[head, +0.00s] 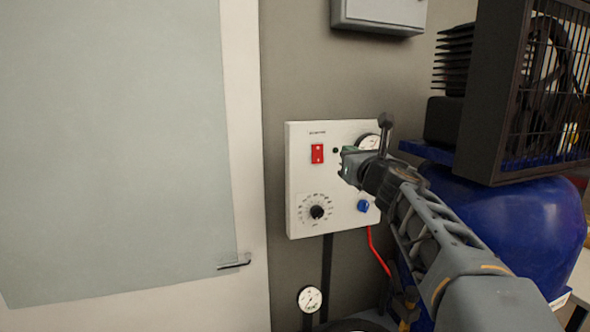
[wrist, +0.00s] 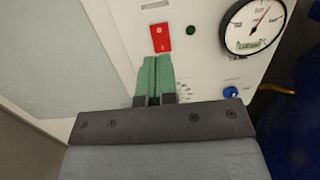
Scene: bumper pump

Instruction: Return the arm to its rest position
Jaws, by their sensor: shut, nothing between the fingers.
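My gripper (head: 347,165) is at the end of my arm, which reaches in from the lower right in the head view. Its green fingers also show in the wrist view (wrist: 156,68), shut together with nothing between them. They are in front of a white control panel (head: 301,222), just below its red switch (head: 317,153) in the wrist view. I cannot tell whether they touch the panel. The panel carries a round gauge (wrist: 254,26), a dial (head: 316,212) and a blue knob (head: 363,206). My arm hides part of the panel's right side.
A blue tank (head: 530,215) with a black caged fan (head: 555,85) stands close on the right, beside my arm. A grey box (head: 378,14) hangs above the panel. A small gauge (head: 310,299) and a red hose (head: 376,250) are below. A pale door (head: 110,150) fills the left.

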